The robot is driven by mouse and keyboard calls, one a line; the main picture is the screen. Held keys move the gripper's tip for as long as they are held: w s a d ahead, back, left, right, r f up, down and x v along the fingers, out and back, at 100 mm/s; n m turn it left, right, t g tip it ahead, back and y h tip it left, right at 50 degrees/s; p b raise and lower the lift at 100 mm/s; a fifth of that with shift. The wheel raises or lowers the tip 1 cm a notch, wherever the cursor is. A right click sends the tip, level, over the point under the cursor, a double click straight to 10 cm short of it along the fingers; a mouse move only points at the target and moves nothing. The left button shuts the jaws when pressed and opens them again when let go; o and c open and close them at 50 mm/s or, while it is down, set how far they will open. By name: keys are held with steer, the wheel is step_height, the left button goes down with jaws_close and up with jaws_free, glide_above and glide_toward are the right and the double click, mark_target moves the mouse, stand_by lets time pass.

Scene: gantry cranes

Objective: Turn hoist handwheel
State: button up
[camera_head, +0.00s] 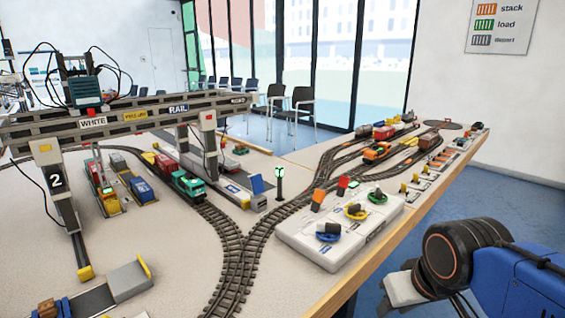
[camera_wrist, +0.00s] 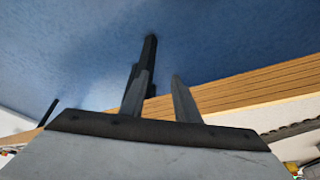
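A white control box (camera_head: 300,243) stands near the table's right edge in the head view. It carries a blue handwheel (camera_head: 328,236), a yellow handwheel (camera_head: 356,212) and a green handwheel (camera_head: 377,197). Its labels are too small to read, so I cannot tell which wheel is the hoist one. Orange and red levers (camera_head: 342,186) stand behind the wheels. My gripper shows in the wrist view (camera_wrist: 162,82) with its two fingers apart and nothing between them. It is off the table's right side, apart from the box. In the head view its fingers are hidden or cut off.
A gantry crane (camera_head: 130,112) spans the left of the table, over model trains (camera_head: 188,185). Tracks (camera_head: 240,260) run close to the box's left side. The table's wooden edge (camera_head: 400,225) lies between my arm and the box; it also crosses the wrist view (camera_wrist: 240,88).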

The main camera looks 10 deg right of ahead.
steer(key=w+d+r+g, duration=0.1)
steer(key=w+d+r, duration=0.1)
steer(key=w+r, duration=0.8)
step_height(320, 180, up, 16)
steer(key=m+g, duration=0.2)
steer(key=g, duration=0.2)
glide_above(379, 188)
step_height(379, 188, down, 17)
steer(key=shift+s+f, duration=0.1)
steer(key=shift+s, duration=0.05)
steer(key=shift+c, duration=0.7)
jaws_close()
